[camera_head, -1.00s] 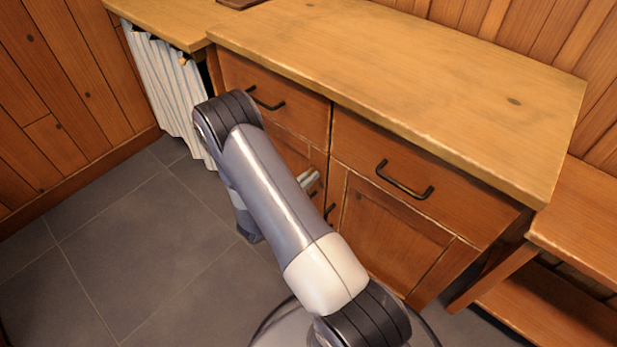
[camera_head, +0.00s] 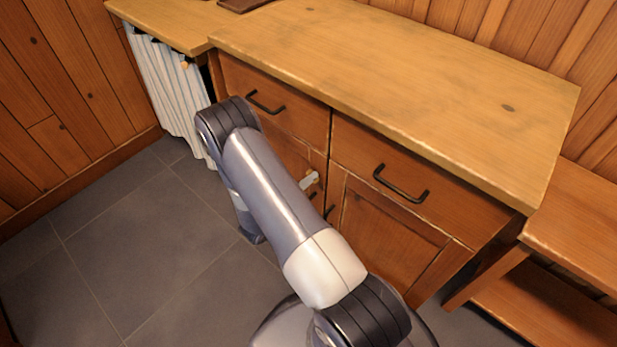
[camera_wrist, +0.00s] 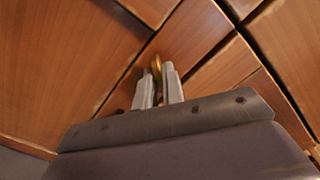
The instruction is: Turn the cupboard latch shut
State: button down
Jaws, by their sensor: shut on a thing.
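The wooden cupboard (camera_head: 385,220) has two drawers above and doors below. In the wrist view a small brass-coloured latch (camera_wrist: 157,66) sits by the gap between the cupboard's panels. My gripper (camera_wrist: 158,75) is shut on the latch, with its two pale fingers on either side of it. In the head view part of my gripper (camera_head: 309,180) shows at the cupboard front, below the drawers. My arm hides most of the left door there, and I cannot make out the latch's angle in that view.
Black bar handles stick out from the left drawer (camera_head: 266,103) and right drawer (camera_head: 400,185). A worktop (camera_head: 400,85) overhangs the front. A striped curtain (camera_head: 172,90) hangs at left, and a lower bench (camera_head: 585,215) stands at right. The grey floor (camera_head: 140,240) at left is clear.

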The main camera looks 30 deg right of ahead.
jog(key=n+p, duration=0.1)
jog(key=n, duration=0.5)
jog(key=shift+n, duration=0.3)
jog(key=shift+p, duration=0.3)
jog(key=c, duration=1.5)
grip_release()
jog(key=p+v, duration=0.1)
jog(key=v, duration=0.9)
jog(key=shift+s+a, duration=0.15)
jog(key=shift+a, duration=0.25)
jog(key=shift+d, duration=0.1)
